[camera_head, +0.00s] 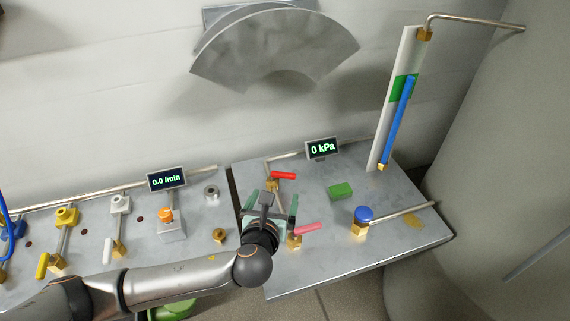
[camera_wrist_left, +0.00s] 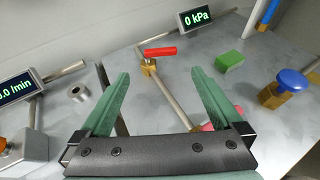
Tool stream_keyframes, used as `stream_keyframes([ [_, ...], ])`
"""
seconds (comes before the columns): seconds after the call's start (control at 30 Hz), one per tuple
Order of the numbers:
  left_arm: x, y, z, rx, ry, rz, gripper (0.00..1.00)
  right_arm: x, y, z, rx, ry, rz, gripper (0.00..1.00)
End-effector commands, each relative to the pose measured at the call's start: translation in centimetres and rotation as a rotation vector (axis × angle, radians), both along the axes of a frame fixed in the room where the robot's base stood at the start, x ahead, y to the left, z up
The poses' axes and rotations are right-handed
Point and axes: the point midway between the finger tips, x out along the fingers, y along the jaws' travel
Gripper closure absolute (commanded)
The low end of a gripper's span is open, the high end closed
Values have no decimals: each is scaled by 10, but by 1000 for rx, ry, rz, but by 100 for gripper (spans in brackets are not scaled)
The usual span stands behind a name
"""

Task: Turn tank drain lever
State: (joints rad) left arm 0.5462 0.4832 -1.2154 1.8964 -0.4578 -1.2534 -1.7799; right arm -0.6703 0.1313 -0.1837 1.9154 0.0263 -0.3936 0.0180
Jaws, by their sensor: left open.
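Two lever valves on brass bodies stand on the right metal table (camera_head: 340,240); no label shows which is the tank drain. The red lever (camera_head: 284,176) is at the back, pointing right; it also shows in the left wrist view (camera_wrist_left: 160,51), beyond my fingertips. The pink lever (camera_head: 310,228) is nearer the front, right of my gripper; in the left wrist view only a bit of it (camera_wrist_left: 207,127) shows behind the right finger. My left gripper (camera_head: 272,203) is open and empty above the table, between the two levers; its green fingers show in the left wrist view (camera_wrist_left: 160,76).
A pipe links the levers. A green block (camera_head: 341,191), a blue-knobbed valve (camera_head: 363,214), a 0 kPa display (camera_head: 322,148) and a tall gauge with a blue column (camera_head: 398,125) stand right or behind. The left table holds yellow and white valves, an orange knob (camera_head: 166,215) and a 0.0 display.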

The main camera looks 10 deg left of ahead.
Motion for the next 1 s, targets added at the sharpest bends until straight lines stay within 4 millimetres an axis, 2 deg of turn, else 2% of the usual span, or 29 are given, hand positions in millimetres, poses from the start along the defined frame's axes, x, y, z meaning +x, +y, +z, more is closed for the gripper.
stream_keyframes([
  [0.17,11,0,-5,0,1,1,0,-3,0,-3,0,6,0,0],
  [0.7,91,-2,-39,-3,1,1,0,-7,0,-18,0,14,1,0],
  [1.0,113,-2,-48,-3,1,1,0,-5,0,-21,0,11,0,0],
])
